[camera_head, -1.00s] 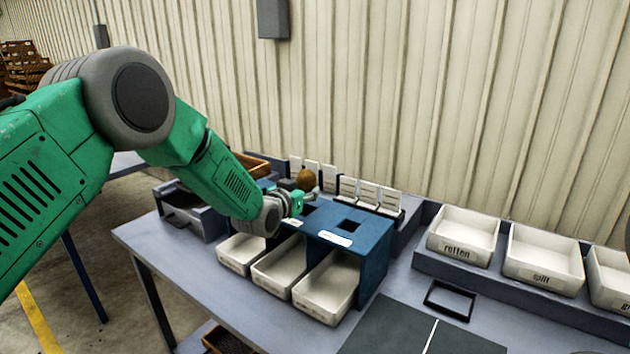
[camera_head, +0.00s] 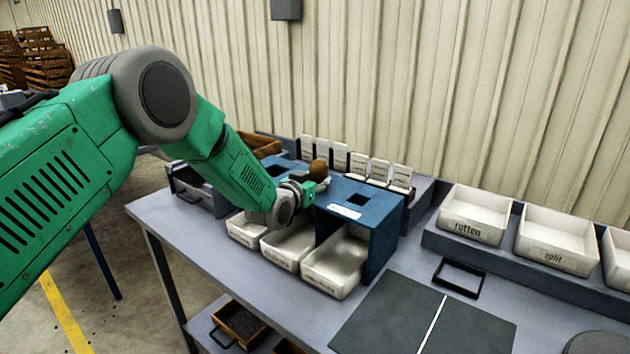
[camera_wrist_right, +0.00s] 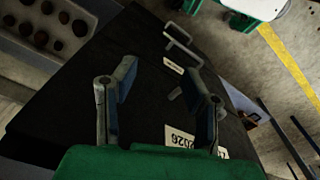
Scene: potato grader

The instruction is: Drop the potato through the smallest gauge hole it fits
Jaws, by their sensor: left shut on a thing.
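A brown potato (camera_head: 319,170) is held in my left gripper (camera_head: 318,183), above the blue gauge box. The gauge box (camera_head: 375,214) has square holes in its top; one hole (camera_head: 358,199) shows clear to the right of the gripper. My left arm and gripper hide part of the top. White bins (camera_head: 335,262) stand under the box, open toward the front. My right gripper (camera_wrist_right: 165,75) shows in the right wrist view, its fingers apart with nothing between them, over a dark surface.
White bins marked rotten (camera_head: 472,216) and split (camera_head: 556,240) stand on a raised shelf at the right. White cards (camera_head: 380,170) stand behind the gauge box. A dark mat (camera_head: 425,318) and a black frame (camera_head: 458,279) lie on the table (camera_head: 190,228). Several potatoes (camera_wrist_right: 60,20) show in the right wrist view.

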